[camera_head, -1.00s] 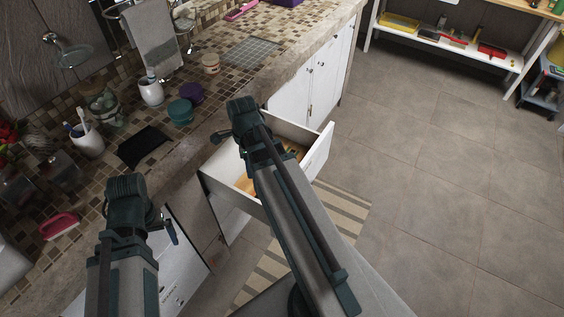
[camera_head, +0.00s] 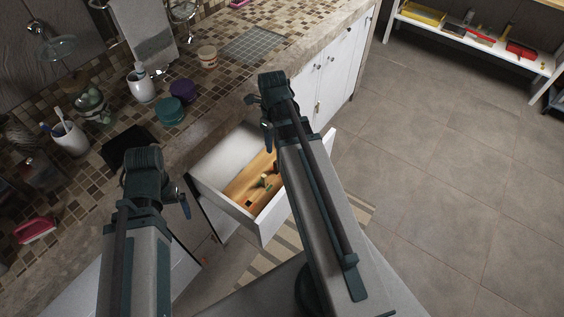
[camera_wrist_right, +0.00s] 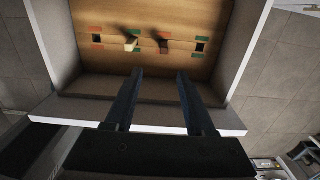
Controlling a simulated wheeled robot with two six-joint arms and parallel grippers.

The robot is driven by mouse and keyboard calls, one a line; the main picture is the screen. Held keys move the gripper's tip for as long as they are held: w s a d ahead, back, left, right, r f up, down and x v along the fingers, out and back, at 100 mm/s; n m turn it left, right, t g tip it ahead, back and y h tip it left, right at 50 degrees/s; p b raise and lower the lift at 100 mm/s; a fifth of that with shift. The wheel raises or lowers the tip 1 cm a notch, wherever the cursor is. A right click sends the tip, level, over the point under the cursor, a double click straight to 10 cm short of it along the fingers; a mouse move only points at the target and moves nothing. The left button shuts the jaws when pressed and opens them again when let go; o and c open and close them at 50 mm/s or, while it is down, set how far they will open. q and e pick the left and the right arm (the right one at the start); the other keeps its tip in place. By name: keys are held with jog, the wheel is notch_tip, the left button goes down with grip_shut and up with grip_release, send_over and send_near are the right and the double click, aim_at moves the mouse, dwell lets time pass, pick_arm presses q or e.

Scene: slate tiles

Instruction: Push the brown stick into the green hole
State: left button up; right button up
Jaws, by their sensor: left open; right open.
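A wooden board (camera_head: 238,188) lies in the open white drawer. In the right wrist view the board carries a brown stick (camera_wrist_right: 163,46) and a pale stick (camera_wrist_right: 131,43) near its middle. My right gripper (camera_wrist_right: 160,73) is open and empty over the drawer's front edge, short of the sticks in the picture. My left gripper (camera_head: 184,203) is open beside the counter, left of the drawer.
The drawer's front panel (camera_wrist_right: 150,113) and side walls surround the board. The tiled counter (camera_head: 225,70) holds jars, a dark green tub (camera_head: 168,111) and a cup (camera_head: 141,86). The tiled floor (camera_head: 440,150) to the right is clear.

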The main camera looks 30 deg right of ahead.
aim_at(276, 162)
jog(key=shift+f+b, duration=4.3)
jog(key=f+b, duration=0.5)
jog(key=shift+w+d+f, duration=0.15)
jog(key=shift+w+d, duration=0.1)
jog(key=shift+w, duration=0.05)
grip_shut()
